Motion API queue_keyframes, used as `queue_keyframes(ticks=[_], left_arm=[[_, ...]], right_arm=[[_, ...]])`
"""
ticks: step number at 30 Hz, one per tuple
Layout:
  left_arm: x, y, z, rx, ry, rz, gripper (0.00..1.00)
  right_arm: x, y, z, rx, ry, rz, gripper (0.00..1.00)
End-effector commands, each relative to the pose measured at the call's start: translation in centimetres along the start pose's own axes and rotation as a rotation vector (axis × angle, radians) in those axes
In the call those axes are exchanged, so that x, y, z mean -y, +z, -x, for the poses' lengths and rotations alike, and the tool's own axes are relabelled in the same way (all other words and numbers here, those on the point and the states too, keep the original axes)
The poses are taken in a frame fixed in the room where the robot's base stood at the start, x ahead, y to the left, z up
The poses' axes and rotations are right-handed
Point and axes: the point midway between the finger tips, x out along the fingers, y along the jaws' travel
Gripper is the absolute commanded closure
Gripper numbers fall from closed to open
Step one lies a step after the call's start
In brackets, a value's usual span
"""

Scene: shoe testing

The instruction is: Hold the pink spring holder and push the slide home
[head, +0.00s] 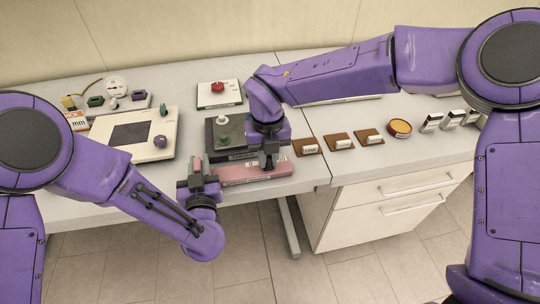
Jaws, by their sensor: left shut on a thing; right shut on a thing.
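The pink spring holder (245,174) is a long pink block lying at the table's front edge. My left gripper (197,166) is at its left end, shut on a pink part of it. My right gripper (268,162) comes down from above at the right part of the holder. It is shut on a small part there, apparently the slide, which its fingers mostly hide. I cannot tell how far in the slide sits.
A dark box with a green knob (223,140) stands just behind the holder. A cream panel (163,123) is at left, a white box with a red knob (218,90) at the back. Brown pads (306,146) and a round yellow-rimmed tin (400,127) lie to the right.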

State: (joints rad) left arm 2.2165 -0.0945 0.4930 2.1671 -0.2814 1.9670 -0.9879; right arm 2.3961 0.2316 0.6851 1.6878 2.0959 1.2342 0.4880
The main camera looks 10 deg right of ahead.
Motion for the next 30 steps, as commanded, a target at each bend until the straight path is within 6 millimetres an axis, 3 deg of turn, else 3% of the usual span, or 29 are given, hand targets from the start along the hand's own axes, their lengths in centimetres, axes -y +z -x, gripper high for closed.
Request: queue_keyframes(ticks=[7, 17, 18, 19, 30], left_arm=[[-0.2, 0.0, 0.0, 0.001, 0.005, 0.000, 1.00], [-0.3, 0.0, 0.1, 0.001, 0.010, 0.000, 1.00], [-0.4, 0.0, 0.1, 0.001, 0.011, 0.000, 1.00], [-0.4, 0.0, 0.1, 0.001, 0.011, 0.000, 1.00], [-0.2, 0.0, 0.0, 0.001, 0.005, 0.000, 1.00]], right_arm=[[-4.1, -0.1, 0.0, 0.000, 0.003, 0.002, 1.00], [-4.7, -0.1, 0.1, 0.000, 0.006, 0.003, 1.00], [-4.7, -0.1, 0.1, 0.000, 0.007, 0.003, 0.71], [-4.7, -0.1, 0.1, 0.000, 0.007, 0.003, 0.62], [-4.5, 0.0, 0.8, 0.002, 0.004, 0.000, 0.60]])
